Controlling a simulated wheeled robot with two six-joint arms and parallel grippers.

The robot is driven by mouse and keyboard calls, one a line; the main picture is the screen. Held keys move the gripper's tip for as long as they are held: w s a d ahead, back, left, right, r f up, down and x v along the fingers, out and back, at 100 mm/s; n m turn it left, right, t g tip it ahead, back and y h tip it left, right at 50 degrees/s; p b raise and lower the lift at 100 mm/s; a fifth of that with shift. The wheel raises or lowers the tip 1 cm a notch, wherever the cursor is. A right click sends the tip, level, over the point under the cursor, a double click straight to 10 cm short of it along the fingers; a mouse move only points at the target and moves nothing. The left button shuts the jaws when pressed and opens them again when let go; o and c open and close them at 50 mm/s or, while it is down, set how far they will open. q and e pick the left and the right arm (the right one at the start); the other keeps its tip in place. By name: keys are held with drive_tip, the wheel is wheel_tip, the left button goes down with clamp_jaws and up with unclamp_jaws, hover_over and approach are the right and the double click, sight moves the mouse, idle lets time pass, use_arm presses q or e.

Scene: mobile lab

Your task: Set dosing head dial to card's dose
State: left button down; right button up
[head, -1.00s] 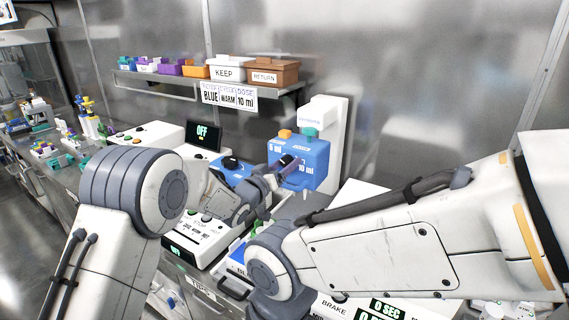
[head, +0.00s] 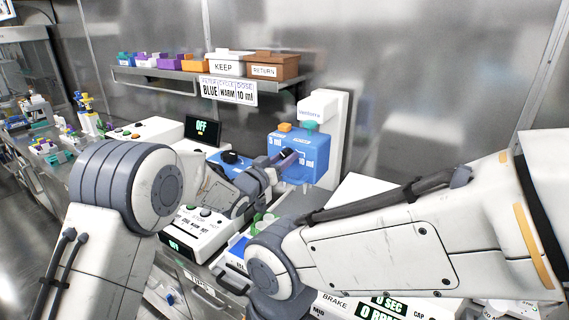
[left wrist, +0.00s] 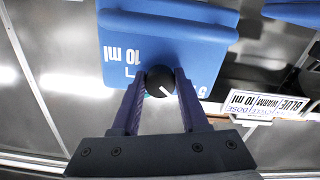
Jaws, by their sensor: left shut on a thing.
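The blue dosing head (head: 315,150) is mounted on a white stand below the wall shelf. Its black dial (left wrist: 160,83) bears a short white pointer mark, and the left wrist view shows "10 ml" and "5" printed on the blue face around it. My left gripper (left wrist: 161,85) has its two purple fingers on either side of the dial, shut on it. In the head view this gripper (head: 288,159) is at the front of the dosing head. The card (head: 228,92) reads BLUE, WARM, 10 ml. My right arm crosses the front right; its gripper is out of view.
Coloured bins, a KEEP box (head: 226,63) and a RETURN box (head: 273,65) stand on the shelf (head: 150,78). A small screen (head: 203,130) reads OFF. A white device with buttons (head: 190,232) lies below my left forearm. The bench is crowded.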

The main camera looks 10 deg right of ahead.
use_arm(q)
drive_tip(key=m+b, duration=0.9)
drive_tip(key=shift+w+a+f, duration=0.1)
drive_tip(key=shift+f, duration=0.05)
drive_tip(key=shift+m+b, duration=1)
drive_tip(key=shift+b, duration=0.1)
drive_tip(key=m+b, duration=0.5)
drive_tip(key=m, duration=0.1)
drive_tip(key=m+b, duration=0.1)
drive_tip(key=m, duration=0.2)
drive_tip(key=m+b, duration=0.1)
drive_tip(key=m, duration=0.1)
drive_tip(key=shift+r+b, duration=0.3)
drive_tip(key=shift+b, duration=0.05)
drive_tip(key=shift+m, duration=0.3)
drive_tip(key=shift+c, duration=2.1)
unclamp_jaws()
